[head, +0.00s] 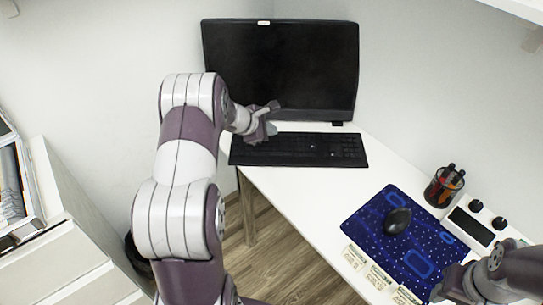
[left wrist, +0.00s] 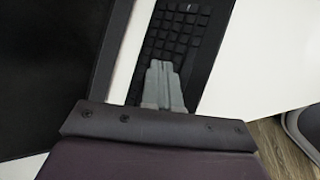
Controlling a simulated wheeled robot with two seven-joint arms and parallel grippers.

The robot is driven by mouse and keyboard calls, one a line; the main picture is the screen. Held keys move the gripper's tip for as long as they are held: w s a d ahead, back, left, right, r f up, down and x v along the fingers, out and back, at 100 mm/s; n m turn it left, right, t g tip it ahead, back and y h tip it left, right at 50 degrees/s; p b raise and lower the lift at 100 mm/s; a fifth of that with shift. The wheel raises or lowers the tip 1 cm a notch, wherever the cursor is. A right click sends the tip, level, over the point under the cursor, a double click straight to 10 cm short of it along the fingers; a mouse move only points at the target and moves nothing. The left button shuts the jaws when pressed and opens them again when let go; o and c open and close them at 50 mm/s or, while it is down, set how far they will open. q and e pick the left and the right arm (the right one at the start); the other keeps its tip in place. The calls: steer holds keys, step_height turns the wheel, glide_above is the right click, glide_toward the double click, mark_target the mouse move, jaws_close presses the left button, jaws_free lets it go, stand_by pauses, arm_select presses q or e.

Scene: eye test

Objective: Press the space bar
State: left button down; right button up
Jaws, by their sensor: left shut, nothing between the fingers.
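A black keyboard (head: 300,152) lies on the white desk in front of a monitor. It also shows in the left wrist view (left wrist: 178,38), partly hidden by my fingers. I cannot pick out the space bar among the dark keys in either view. My left gripper (head: 272,129) is shut and empty, at the back left part of the keyboard, below the monitor's lower edge. In the left wrist view, its closed fingertips (left wrist: 159,66) overlap the keys; I cannot tell if they touch. My right gripper (head: 446,288) is at the lower right, its fingers unclear.
The black monitor (head: 285,68) stands close behind the left gripper. A mouse (head: 397,221) lies on a blue mat (head: 365,222) at the right. A pen cup (head: 444,187) and a white device (head: 472,227) stand beyond it. The desk between keyboard and mat is clear.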

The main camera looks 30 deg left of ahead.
arm_select(q)
steer(key=b, duration=0.4)
glide_above(270, 155)
step_height(270, 155, down, 6)
steer(key=shift+s+r, duration=0.1)
steer(key=shift+s, duration=0.05)
steer(key=shift+f+b, duration=0.35)
steer(key=shift+f, duration=0.05)
arm_select(e)
steer(key=shift+f, duration=2.75)
arm_select(q)
steer(key=shift+f+b, duration=0.4)
steer(key=shift+b, duration=0.15)
arm_select(e)
steer(key=shift+f, duration=0.55)
arm_select(q)
steer(key=shift+f+b, duration=0.5)
steer(key=shift+b, duration=0.1)
arm_select(e)
steer(key=shift+f, duration=0.55)
arm_select(q)
steer(key=shift+r, duration=0.1)
arm_select(e)
steer(key=shift+r, duration=0.1)
arm_select(q)
steer(key=shift+r+p, duration=0.65)
steer(key=shift+r, duration=0.15)
arm_select(e)
steer(key=shift+r, duration=0.55)
